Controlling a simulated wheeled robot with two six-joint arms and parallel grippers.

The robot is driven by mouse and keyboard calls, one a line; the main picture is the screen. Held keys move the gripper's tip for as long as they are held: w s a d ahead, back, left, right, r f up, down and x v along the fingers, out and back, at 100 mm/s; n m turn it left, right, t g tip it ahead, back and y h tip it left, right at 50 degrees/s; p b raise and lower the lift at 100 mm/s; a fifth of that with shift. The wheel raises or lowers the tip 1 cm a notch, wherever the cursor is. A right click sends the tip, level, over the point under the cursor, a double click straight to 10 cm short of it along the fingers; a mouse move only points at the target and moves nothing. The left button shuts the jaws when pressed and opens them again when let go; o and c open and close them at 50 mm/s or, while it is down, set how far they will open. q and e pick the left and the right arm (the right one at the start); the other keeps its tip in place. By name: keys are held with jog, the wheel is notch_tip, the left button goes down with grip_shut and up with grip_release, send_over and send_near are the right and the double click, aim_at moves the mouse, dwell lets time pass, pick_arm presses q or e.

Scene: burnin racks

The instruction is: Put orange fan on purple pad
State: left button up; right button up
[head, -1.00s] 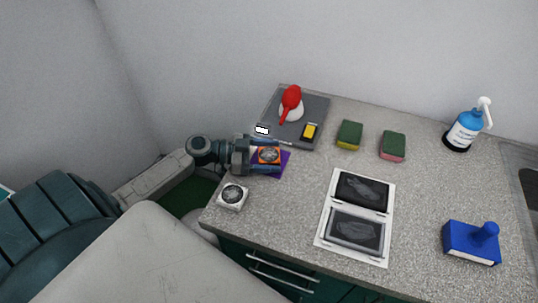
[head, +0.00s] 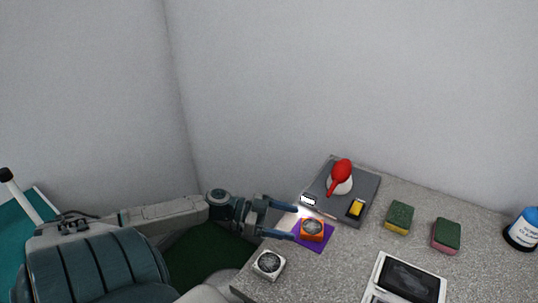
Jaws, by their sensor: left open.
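The orange fan (head: 312,230) sits on the purple pad (head: 327,243) near the left end of the counter in the head view. The pad's edges show around the fan. My left gripper (head: 294,223) is open and empty, with its two fingers just left of the fan and apart from it. My right gripper is not in view.
A white fan (head: 268,264) sits at the counter's front left edge. Two sponges (head: 399,217) (head: 446,235), a white-framed panel (head: 408,281) and a blue bottle (head: 523,232) lie to the right.

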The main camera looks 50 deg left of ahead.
pick_arm(q)
jog(key=shift+p+v, duration=1.15)
jog(key=shift+v, duration=1.25)
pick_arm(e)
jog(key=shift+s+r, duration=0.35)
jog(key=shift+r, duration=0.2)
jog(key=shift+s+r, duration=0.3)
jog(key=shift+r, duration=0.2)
